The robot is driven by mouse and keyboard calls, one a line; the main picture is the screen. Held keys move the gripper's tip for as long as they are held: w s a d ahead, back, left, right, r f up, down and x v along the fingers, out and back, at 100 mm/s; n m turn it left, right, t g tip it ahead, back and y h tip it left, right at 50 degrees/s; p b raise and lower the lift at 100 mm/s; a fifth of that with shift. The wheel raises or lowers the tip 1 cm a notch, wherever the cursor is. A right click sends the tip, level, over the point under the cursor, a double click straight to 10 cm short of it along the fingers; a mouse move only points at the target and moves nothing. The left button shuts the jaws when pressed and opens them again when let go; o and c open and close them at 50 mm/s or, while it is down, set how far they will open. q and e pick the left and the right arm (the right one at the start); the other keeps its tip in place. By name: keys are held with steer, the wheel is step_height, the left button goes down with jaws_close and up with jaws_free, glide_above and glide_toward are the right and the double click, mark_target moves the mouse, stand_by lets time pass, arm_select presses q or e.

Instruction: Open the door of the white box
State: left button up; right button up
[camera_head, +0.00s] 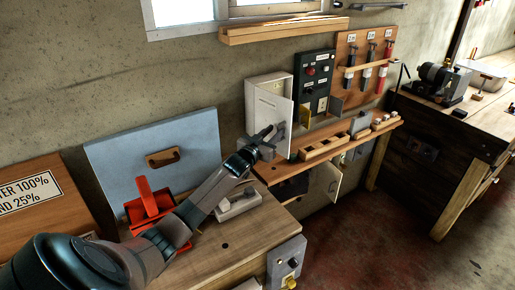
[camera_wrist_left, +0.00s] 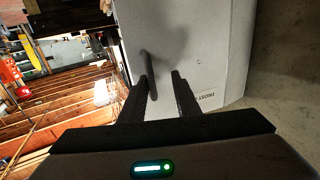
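The white box (camera_head: 250,105) is fixed to the concrete wall above the workbench. Its front panel stands at an angle in the head view and looks partly swung out, but I cannot tell how far. In the left wrist view the pale door panel (camera_wrist_left: 190,45) fills the upper middle, with a grey bar handle (camera_wrist_left: 147,68) on it. My left gripper (camera_head: 268,135) is at the panel. Its two fingers (camera_wrist_left: 160,88) are apart, and the handle's end lies between them, close to the left finger. Contact is unclear. My right gripper is not in view.
A blue panel with a brown handle (camera_head: 163,157) leans on the wall at the left. A red object (camera_head: 150,200) and a grey device (camera_head: 238,203) lie on the bench. A black control box (camera_head: 313,80) and a wooden shelf (camera_head: 345,142) are right of the white box.

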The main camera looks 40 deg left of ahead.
arm_select(q)
steer(key=s+d+b, duration=0.2)
steer(key=s+b, duration=0.2)
steer(key=s, duration=1.2)
steer(key=shift+s+b, duration=0.35)
steer(key=shift+s, duration=0.05)
steer(key=shift+c, duration=0.6)
